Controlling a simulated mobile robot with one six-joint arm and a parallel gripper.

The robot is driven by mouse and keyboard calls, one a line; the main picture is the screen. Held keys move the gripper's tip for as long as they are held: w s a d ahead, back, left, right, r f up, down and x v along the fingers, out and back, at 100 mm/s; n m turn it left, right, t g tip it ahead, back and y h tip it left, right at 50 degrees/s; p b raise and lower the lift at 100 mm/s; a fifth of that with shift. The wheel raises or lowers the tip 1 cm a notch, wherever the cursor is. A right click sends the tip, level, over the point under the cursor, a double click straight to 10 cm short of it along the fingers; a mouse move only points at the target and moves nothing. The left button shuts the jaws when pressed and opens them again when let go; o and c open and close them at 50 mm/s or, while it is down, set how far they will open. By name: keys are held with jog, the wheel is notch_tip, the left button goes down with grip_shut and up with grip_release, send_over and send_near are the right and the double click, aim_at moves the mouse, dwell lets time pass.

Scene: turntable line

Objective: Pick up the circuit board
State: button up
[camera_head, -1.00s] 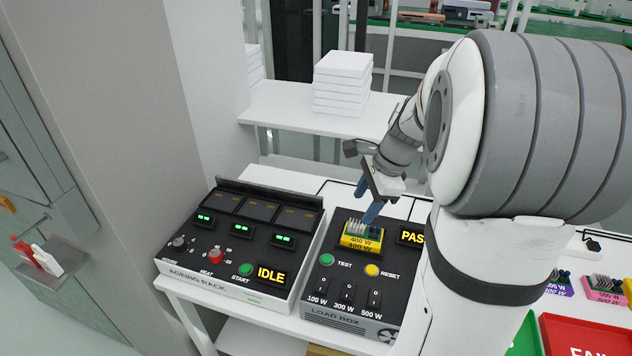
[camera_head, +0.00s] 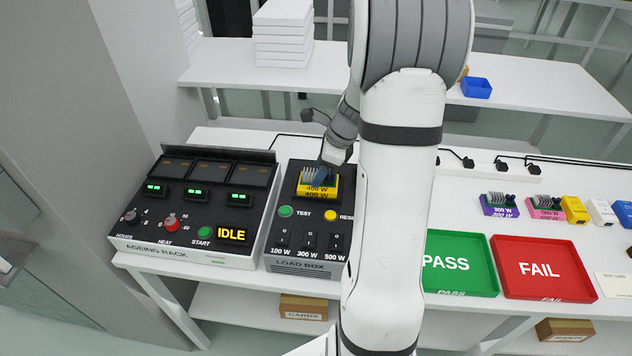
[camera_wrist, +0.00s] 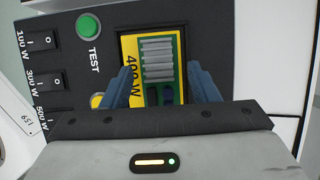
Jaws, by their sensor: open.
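The circuit board (camera_wrist: 158,68), green with silvery heat-sink fins, sits in a yellow 400 W holder on the load box (camera_head: 283,207). In the head view the board (camera_head: 314,176) shows at the back of the box, partly covered by my gripper. My gripper (camera_wrist: 158,82) is open, its two blue fingers on either side of the board and yellow holder in the wrist view. In the head view my gripper (camera_head: 322,176) is right at the board. Whether the fingers touch it I cannot tell. My arm hides the load box's right part, including its display.
The ageing rack (camera_head: 190,258), showing IDLE, stands left of the load box. A green PASS tray (camera_head: 455,283) and red FAIL tray (camera_head: 540,285) lie to the right. Behind them are a purple 300 W unit (camera_head: 500,211), a pink unit (camera_head: 545,214) and more coloured pieces.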

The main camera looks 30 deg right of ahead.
grip_shut()
dwell(0.6)
jog(key=shift+r, duration=0.1)
